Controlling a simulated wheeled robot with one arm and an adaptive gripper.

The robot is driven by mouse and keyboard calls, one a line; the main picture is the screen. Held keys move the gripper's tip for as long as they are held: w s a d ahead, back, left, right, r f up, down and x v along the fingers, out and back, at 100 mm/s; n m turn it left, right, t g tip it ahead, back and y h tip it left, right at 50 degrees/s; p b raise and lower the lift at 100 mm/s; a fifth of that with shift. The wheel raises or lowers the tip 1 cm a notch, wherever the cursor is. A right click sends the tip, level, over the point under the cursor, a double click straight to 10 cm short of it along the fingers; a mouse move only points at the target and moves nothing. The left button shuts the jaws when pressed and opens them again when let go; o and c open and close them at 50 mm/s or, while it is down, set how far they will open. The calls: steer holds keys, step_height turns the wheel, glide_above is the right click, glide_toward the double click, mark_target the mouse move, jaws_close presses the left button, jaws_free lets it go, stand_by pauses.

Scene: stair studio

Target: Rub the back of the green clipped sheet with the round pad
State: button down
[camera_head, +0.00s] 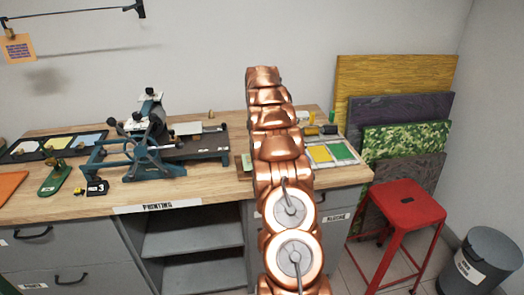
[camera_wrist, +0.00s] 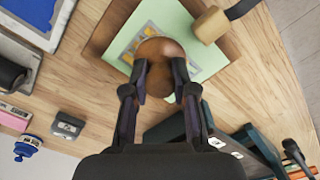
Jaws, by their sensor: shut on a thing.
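The round pad (camera_wrist: 160,47) is brown, with a rounded grip, in the wrist view. My gripper (camera_wrist: 160,90) is shut on it, one finger on each side. The pale green sheet (camera_wrist: 122,45) lies under the pad on a brown wooden board (camera_wrist: 101,33), with a yellow-grey patterned patch partly covered by the pad. A tan block (camera_wrist: 211,25) with a dark strap sits at the sheet's upper right edge. The pad is over the sheet; I cannot tell whether it touches. In the head view my arm hides the gripper and pad.
A blue printing press (camera_head: 150,140) stands left on the wooden bench (camera_head: 135,200). Ink trays with yellow (camera_head: 319,154) and green lie right of my arm. In the wrist view, a blue-handled stamp (camera_wrist: 27,147) and a small grey box (camera_wrist: 67,126) lie lower left.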

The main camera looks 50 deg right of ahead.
steer(key=shift+w+a, duration=0.6)
steer(key=shift+a, duration=0.15)
steer(key=shift+w+a, duration=0.55)
steer(key=shift+a, duration=0.2)
steer(key=shift+s+d, duration=0.1)
steer(key=shift+d, duration=0.05)
steer(key=shift+s+d+r, duration=0.1)
steer(key=shift+s+d, duration=0.45)
steer(key=shift+d, duration=0.2)
steer(key=shift+s+d, duration=0.6)
steer(key=shift+d, duration=0.2)
steer(key=shift+s+d+f, duration=0.2)
steer(key=shift+s+d, duration=0.4)
steer(key=shift+d, duration=0.1)
steer(key=shift+w+a+r+b, duration=0.1)
steer(key=shift+w+a+b, duration=0.1)
steer(key=shift+w+a, duration=0.55)
steer(key=shift+w+a+b, duration=0.2)
steer(key=shift+w+a, duration=0.35)
steer(key=shift+a, duration=0.3)
